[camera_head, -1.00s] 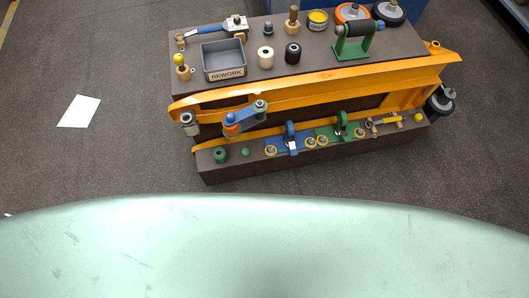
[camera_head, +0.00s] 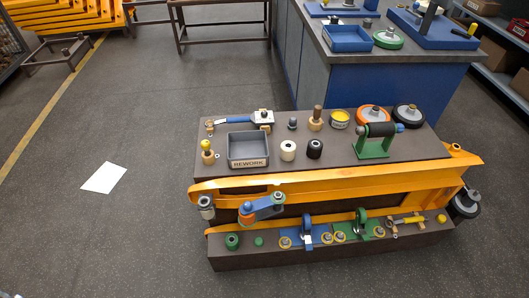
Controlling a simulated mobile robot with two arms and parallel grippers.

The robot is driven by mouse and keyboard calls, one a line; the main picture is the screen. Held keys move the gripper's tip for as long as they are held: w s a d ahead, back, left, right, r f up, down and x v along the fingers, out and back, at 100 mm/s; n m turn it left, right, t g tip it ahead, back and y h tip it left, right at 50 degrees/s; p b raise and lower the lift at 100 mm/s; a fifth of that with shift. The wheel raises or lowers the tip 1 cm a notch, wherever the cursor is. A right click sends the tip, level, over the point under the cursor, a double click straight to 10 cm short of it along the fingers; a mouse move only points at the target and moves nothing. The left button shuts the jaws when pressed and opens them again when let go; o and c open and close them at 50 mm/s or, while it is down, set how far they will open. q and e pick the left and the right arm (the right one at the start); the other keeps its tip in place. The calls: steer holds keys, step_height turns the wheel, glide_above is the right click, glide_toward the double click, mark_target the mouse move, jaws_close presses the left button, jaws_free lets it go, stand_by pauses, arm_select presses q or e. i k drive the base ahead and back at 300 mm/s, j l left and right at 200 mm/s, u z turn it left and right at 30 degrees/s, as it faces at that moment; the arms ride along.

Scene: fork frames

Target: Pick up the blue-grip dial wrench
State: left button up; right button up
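The blue-grip dial wrench (camera_head: 236,121) lies at the back left of the dark upper bench top (camera_head: 335,150). The left end of the wrench seems to rest by a small wooden support (camera_head: 211,127). Neither of my grippers is in view.
A wooden peg (camera_head: 315,118), a yellow tin (camera_head: 339,119), wheels (camera_head: 372,116) and a green roller stand (camera_head: 372,147) share the bench top. An orange beam (camera_head: 320,183) runs along its front. A blue cabinet (camera_head: 340,80) stands behind.

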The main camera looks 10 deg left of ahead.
mark_target(256, 118)
steer(key=i+j+z, duration=0.1)
steer(key=j, duration=0.55)
steer(key=i+j+z, duration=0.15)
steer(key=j, duration=0.5)
steer(key=i+j+z, duration=0.1)
steer(key=i+j, duration=0.15)
steer(key=j, duration=0.4)
steer(key=i+j+z, duration=0.1)
steer(key=j, duration=0.6)
steer(key=i+j+z, duration=0.15)
steer(key=j, duration=0.5)
steer(key=k, duration=0.05)
